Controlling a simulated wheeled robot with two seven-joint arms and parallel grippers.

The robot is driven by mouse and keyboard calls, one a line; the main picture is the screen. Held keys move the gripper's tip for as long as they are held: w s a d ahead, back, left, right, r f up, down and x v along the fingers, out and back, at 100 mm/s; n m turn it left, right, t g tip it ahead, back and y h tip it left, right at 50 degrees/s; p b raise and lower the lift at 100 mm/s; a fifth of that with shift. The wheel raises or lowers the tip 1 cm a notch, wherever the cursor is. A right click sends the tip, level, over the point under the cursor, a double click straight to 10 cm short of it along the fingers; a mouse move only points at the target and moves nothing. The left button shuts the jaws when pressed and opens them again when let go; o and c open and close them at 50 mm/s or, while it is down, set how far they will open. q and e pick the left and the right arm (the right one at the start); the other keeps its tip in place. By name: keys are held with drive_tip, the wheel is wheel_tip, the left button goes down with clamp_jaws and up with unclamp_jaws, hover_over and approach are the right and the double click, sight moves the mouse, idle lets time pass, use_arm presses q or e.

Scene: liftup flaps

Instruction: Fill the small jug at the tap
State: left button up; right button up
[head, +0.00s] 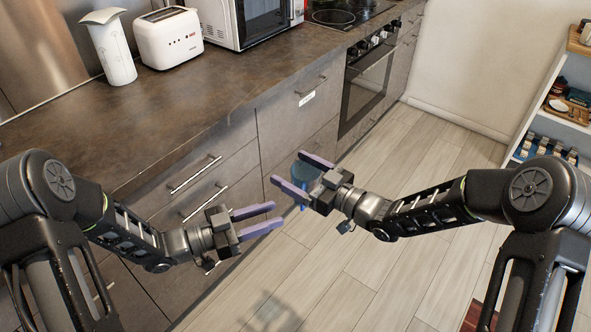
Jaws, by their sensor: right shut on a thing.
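My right gripper (288,168) is shut on a blue see-through vessel, the small jug (303,175), in the middle of the head view. The jug is in front of the drawer fronts and over the floor, below counter height in the picture. The fingers and wrist hide part of it, so I cannot tell what is in it. My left gripper (279,214) is lower, its two purple fingers apart with nothing between them, pointing right. The tap is not in view.
A brown counter (120,125) runs along the upper left, bearing a tall white pitcher (111,48), a white toaster (168,38) and a microwave (215,20). A hob (335,14) and oven (366,88) are beyond. Shelves (545,115) stand at right. The wooden floor (420,150) is mostly clear.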

use_arm(q)
drive_tip(key=shift+v, duration=1.9)
drive_tip(key=shift+d, duration=0.15)
